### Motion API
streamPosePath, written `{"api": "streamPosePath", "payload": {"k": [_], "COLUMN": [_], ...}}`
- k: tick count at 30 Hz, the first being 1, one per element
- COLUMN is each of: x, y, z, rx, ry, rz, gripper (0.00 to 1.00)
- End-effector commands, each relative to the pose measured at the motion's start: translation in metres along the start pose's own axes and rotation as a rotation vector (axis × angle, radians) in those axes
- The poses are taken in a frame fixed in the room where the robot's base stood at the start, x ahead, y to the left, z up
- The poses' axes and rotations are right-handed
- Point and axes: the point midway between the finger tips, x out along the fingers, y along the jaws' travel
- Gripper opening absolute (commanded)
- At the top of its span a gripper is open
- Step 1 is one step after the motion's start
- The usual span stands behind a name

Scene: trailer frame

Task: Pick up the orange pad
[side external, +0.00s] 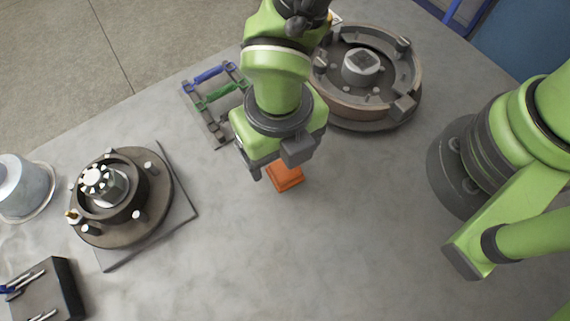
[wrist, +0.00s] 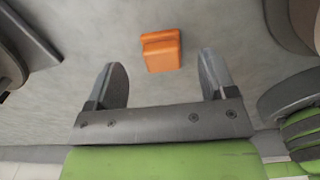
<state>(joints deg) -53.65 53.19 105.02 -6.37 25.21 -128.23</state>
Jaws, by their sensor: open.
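The orange pad (side external: 285,177) is a small stepped orange block lying on the grey table. In the side view my gripper partly covers it from above. In the wrist view the pad (wrist: 161,50) lies beyond the fingertips, near the middle of the gap between them. My gripper (wrist: 160,75) is open and empty, with its two grey fingers spread apart. In the side view my gripper (side external: 277,168) hangs above and close to the pad; the exact height is hard to tell.
A large round drum part (side external: 345,98) stands behind at the upper right. A rack with blue and green handles (side external: 212,128) lies to the upper left. A hub assembly (side external: 160,205) sits on a dark plate at left. A dark tool holder (side external: 62,285) is at lower left. The table front is clear.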

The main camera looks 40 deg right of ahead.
Motion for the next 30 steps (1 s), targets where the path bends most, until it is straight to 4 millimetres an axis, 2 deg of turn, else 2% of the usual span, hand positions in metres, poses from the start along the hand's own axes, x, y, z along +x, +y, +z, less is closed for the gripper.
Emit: {"api": "streamPosePath", "payload": {"k": [3, 6, 15, 16, 21, 23, 30], "x": [0.02, 0.032, 0.038, 0.038, 0.038, 0.038, 0.037], "y": [-0.002, -0.001, -0.001, -0.001, -0.001, -0.001, -0.001], "z": [0.003, 0.003, 0.003, 0.003, 0.003, 0.003, 0.003], "rx": [0.001, 0.001, 0.001, 0.001, 0.001, 0.001, 0.001], "ry": [0.002, 0.001, 0.0, 0.0, 0.0, 0.0, 0.0], "rz": [-0.004, -0.002, 0.0, 0.0, 0.0, 0.0, 0.0], "gripper": [0.78, 0.78, 0.78, 0.75, 0.36, 0.24, 0.24]}}
